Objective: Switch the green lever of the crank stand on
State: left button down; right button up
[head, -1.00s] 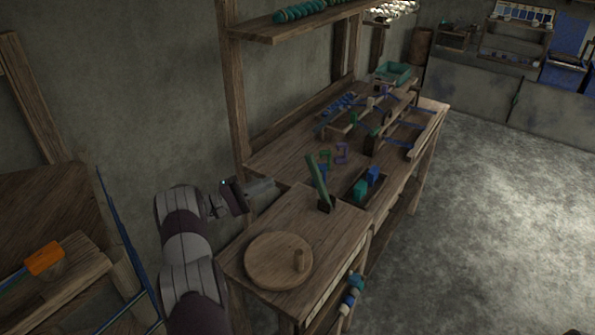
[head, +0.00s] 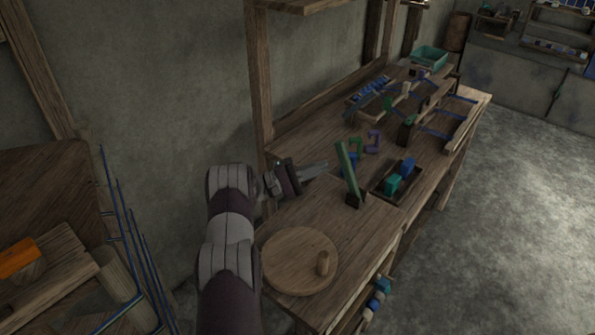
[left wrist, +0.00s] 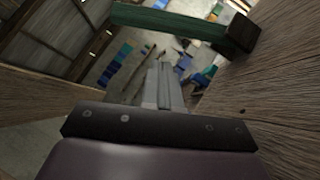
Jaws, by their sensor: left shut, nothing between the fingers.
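The green lever (head: 348,171) of the crank stand (head: 318,206) stands up from a small dark block (head: 355,200) and leans a little to the left at its top. A round wooden disc with a peg (head: 300,260) lies on the same stand, nearer me. My left gripper (head: 326,166) is shut and empty, just left of the lever, with its fingers pointing toward it and apart from it. In the left wrist view the green lever (left wrist: 168,20) crosses above the shut fingers (left wrist: 165,85). My right gripper is in neither view.
Behind the stand, a wooden bench (head: 320,142) carries a tray with blue and teal blocks (head: 392,183), green and purple clamp-like pieces and a teal bin (head: 429,59). A wooden post (head: 259,75) rises behind my left gripper. The floor at right is clear.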

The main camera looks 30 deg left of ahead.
aim_at(349, 173)
pick_arm(q)
jog(key=shift+s+d+r+p, duration=0.15)
jog(key=shift+d+r+p, duration=0.2)
jog(key=shift+d, duration=0.55)
jog(key=shift+s+d+r+p, duration=0.1)
jog(key=shift+d+r+p, duration=0.1)
jog(key=shift+d+r, duration=0.45)
jog(key=shift+d+f, duration=0.2)
jog(key=shift+f, duration=0.05)
jog(key=shift+r, duration=0.1)
jog(key=d+r+m+g+y+p, duration=0.3)
jog(key=d+m+p, duration=0.3)
jog(key=p, duration=0.5)
jog(key=shift+s+d+r+m+g+y+p, duration=0.25)
jog(key=shift+s+d+m+g+y+p, duration=0.1)
jog(key=shift+d+g+y, duration=0.55)
jog(key=shift+d, duration=0.1)
